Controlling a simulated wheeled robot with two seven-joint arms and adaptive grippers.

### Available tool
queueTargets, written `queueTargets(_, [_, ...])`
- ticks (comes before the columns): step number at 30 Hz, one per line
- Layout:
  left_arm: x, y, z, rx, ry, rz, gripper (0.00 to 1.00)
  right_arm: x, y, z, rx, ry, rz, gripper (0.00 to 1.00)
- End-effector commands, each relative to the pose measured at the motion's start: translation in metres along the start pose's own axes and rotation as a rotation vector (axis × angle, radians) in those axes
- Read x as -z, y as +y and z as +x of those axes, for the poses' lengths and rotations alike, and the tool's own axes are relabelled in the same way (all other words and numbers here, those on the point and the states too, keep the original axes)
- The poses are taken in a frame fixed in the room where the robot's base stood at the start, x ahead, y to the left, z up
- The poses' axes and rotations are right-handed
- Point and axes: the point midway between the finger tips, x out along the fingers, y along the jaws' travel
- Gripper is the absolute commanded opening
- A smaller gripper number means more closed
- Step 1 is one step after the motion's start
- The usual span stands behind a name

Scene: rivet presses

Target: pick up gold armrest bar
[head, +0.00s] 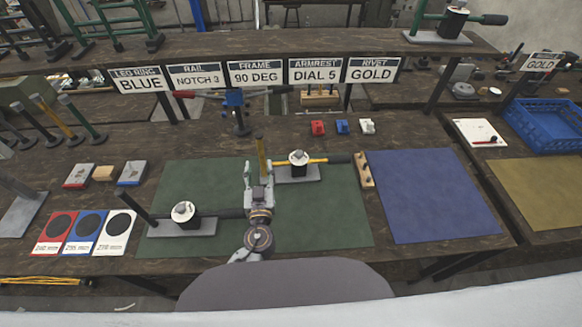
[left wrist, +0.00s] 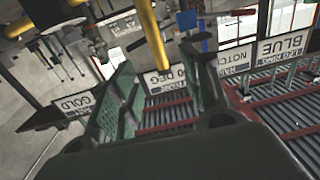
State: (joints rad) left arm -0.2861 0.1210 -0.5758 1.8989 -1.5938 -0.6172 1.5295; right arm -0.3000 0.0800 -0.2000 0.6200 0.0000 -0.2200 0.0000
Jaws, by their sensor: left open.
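Another gold bar (head: 54,117) leans among dark bars at the far left. My right gripper is not in view.
The left press (head: 183,223) and the right press (head: 297,172), which has a yellow lever, stand close on either side of the gripper. A row of signs (head: 257,73) hangs behind; one reads ARMREST DIAL 5. The blue mat (head: 432,195) at the right is clear.

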Motion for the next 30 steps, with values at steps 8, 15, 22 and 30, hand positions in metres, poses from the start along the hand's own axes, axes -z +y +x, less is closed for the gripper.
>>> queueTargets(8, [0.001,0.000,0.025,0.001,0.002,-0.001,0.46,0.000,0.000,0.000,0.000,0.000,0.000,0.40])
queueTargets(15, [0.000,0.000,0.050,0.001,0.001,0.000,0.46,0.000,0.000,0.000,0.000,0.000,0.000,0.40])
queueTargets(22, [0.000,0.001,0.064,0.000,0.001,-0.001,0.46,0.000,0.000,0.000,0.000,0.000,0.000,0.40])
queueTargets(30, [0.000,0.000,0.065,0.000,0.000,-0.001,0.46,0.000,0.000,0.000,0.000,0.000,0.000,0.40])
